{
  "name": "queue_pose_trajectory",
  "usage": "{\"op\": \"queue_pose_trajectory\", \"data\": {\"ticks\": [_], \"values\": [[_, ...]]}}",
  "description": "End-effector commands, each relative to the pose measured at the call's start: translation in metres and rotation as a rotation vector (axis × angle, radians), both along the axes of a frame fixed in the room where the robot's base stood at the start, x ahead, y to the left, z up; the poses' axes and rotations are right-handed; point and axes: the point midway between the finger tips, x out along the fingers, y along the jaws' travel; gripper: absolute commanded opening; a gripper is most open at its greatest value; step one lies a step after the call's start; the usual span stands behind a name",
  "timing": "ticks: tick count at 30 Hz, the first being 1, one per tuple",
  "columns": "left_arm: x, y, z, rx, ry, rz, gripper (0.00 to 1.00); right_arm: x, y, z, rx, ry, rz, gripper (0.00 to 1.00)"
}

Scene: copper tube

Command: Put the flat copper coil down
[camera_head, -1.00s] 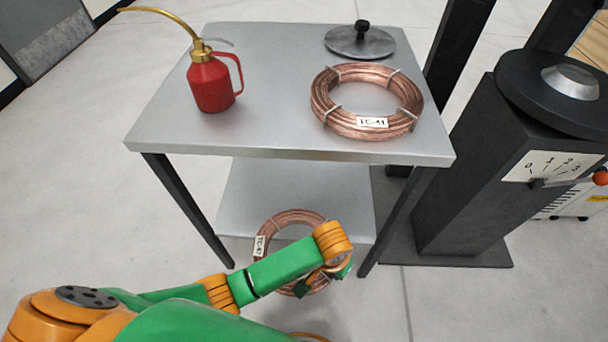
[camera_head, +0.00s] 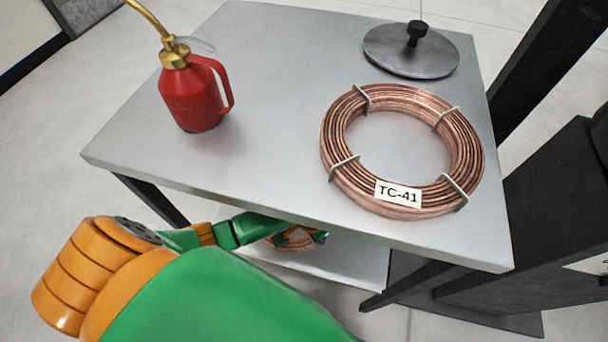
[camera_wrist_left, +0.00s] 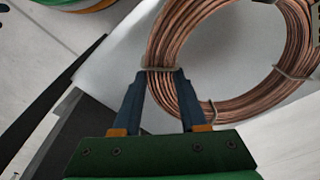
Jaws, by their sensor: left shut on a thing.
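My left gripper (camera_wrist_left: 160,77) is shut on the rim of a copper coil (camera_wrist_left: 173,40), beside one of its ties. In the head view this coil (camera_head: 290,244) shows only in part, low under the front edge of the table top; my arm and the top hide the rest. I cannot tell whether it rests on the lower shelf (camera_head: 345,268) or is just above it. A second flat copper coil (camera_head: 464,150), tagged TC-41, lies on the table top (camera_head: 270,120). My right gripper is not in view.
A red oil can (camera_head: 195,95) stands at the left of the top. A round metal lid with a black knob (camera_head: 411,52) lies at the back right. A dark table leg (camera_head: 150,198) and a black machine column (camera_head: 565,190) flank the lower space.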

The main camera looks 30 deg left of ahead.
Motion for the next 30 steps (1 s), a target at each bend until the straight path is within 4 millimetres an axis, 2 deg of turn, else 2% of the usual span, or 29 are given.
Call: {"op": "queue_pose_trajectory", "data": {"ticks": [1,6,8,10,13,15,26,27,30], "values": [[0.001,0.009,-0.02,0.002,0.003,0.002,0.0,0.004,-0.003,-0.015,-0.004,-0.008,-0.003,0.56],[0.004,0.03,-0.043,-0.001,-0.001,0.001,0.0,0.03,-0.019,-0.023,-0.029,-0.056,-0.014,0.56],[0.005,0.034,-0.047,-0.001,0.001,0.0,0.0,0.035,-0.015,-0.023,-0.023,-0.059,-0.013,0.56],[0.006,0.041,-0.058,-0.002,0.001,0.001,0.0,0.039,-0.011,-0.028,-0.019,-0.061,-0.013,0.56],[0.005,0.04,-0.077,-0.003,0.001,0.0,0.0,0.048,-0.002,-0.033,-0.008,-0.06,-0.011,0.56],[0.006,0.04,-0.083,-0.002,0.0,-0.001,0.0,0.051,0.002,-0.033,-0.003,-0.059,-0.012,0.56],[0.005,0.039,-0.084,-0.002,0.0,-0.001,0.0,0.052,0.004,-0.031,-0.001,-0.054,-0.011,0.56],[0.005,0.039,-0.084,-0.002,0.002,-0.001,0.5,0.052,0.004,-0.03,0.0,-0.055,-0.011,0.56],[0.005,0.039,-0.084,-0.002,0.002,-0.001,0.72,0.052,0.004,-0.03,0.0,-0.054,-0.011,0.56]]}}
